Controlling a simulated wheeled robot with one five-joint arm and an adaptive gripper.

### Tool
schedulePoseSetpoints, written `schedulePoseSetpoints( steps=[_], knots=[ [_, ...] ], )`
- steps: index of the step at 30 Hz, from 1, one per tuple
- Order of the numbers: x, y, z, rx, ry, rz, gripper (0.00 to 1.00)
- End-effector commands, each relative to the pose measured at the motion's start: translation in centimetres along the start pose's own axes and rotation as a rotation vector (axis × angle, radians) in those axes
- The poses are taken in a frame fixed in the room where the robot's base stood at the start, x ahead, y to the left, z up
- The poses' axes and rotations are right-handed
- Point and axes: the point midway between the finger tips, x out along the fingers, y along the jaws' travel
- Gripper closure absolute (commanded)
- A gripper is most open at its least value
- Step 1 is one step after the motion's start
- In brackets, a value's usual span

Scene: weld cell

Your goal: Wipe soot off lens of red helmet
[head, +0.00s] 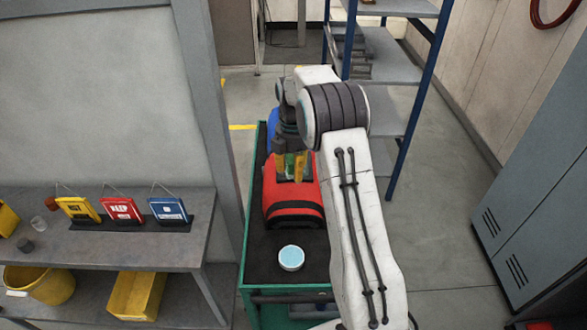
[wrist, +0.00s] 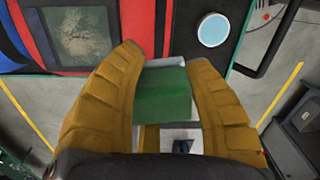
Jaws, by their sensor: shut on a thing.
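The red helmet (head: 290,198) sits on the black top of a green cart in the head view. In the wrist view its red shell (wrist: 105,20) borders a dark square lens (wrist: 88,36) with a pale grey-brown smudge. My gripper (head: 291,168) is over the helmet in the head view; whether anything touches it I cannot tell. In the wrist view my yellow-brown fingers (wrist: 166,100) are shut on a green block (wrist: 162,95), with the lens beyond them to the upper left. The lens does not show clearly in the head view.
The cart (head: 247,245) also carries a blue helmet (head: 272,125), partly hidden behind the red one, and a round pale-blue disc (head: 291,258). A shelf rack (head: 385,70) stands behind. A bench (head: 110,240) is at left, a grey cabinet (head: 540,170) at right.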

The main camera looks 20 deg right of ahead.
Motion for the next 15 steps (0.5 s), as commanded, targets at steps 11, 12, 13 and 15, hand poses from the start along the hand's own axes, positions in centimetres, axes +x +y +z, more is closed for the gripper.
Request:
schedulePoseSetpoints(
  steps=[11, 12, 13, 15],
  knots=[
    [-2.0, -0.1, 0.0, 0.000, 0.000, 0.001, 0.89],
    [-2.4, -0.1, 0.0, 0.000, 0.000, 0.001, 0.89],
    [-2.6, -0.1, 0.0, 0.000, 0.000, 0.001, 0.89],
    [-2.9, -0.1, 0.0, 0.000, 0.000, 0.001, 0.89]
  ],
)
